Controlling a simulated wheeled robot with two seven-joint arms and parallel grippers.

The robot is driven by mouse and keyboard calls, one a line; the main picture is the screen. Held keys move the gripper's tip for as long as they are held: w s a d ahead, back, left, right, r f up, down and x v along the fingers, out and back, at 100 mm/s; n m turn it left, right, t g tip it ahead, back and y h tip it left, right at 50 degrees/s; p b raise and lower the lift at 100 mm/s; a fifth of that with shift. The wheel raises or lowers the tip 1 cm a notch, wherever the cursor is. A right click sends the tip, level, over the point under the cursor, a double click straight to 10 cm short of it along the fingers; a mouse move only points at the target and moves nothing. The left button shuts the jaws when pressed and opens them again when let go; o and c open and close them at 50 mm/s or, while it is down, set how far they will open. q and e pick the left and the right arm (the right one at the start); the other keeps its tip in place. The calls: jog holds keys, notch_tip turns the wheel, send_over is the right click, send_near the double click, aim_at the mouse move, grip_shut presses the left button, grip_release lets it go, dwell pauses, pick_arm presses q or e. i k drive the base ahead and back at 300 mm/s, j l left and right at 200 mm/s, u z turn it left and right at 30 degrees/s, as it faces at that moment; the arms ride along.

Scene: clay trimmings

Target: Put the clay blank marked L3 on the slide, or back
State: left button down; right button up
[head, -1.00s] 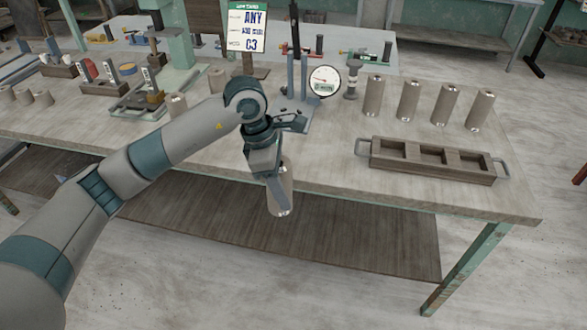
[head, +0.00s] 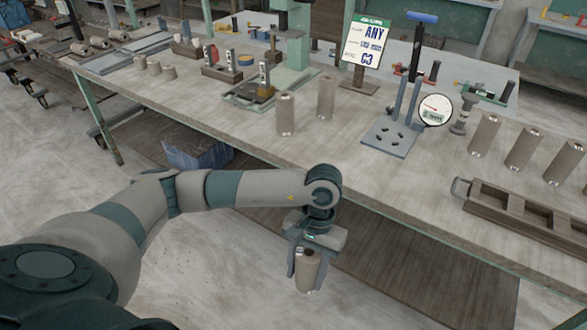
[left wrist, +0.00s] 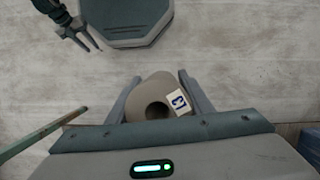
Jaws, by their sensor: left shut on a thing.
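My left gripper (head: 307,268) is shut on a grey-brown clay blank (head: 308,272) and holds it upright, clear of the bench's front edge. In the left wrist view the blank (left wrist: 150,98) sits between the two fingers, with a round hole in its end and a white label that seems to read L3. My right gripper (left wrist: 84,40) shows small at the top left of that view, its fingers apart and empty. A grey plate with two upright posts (head: 390,135) stands on the bench by a dial gauge (head: 434,110); I cannot tell whether it is the slide.
Two blanks stand mid-bench (head: 286,115), several more at the right (head: 484,134). A wooden tray (head: 490,202) with compartments lies at the right front. A sign (head: 366,42) reads ANY and C3. Bare bench top (head: 330,150) lies before the plate.

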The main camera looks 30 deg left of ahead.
aim_at(251, 89)
jog(key=j+z, duration=0.15)
jog(key=j, duration=0.5)
jog(key=i+j+z, duration=0.15)
jog(key=j, duration=0.55)
jog(key=j+z, duration=0.15)
jog(key=j, duration=0.5)
jog(key=k+j+z, duration=0.15)
jog(key=j, duration=0.55)
jog(key=j+z, duration=0.15)
jog(key=j, duration=0.5)
jog(key=k+j+z, duration=0.15)
jog(key=j, duration=0.5)
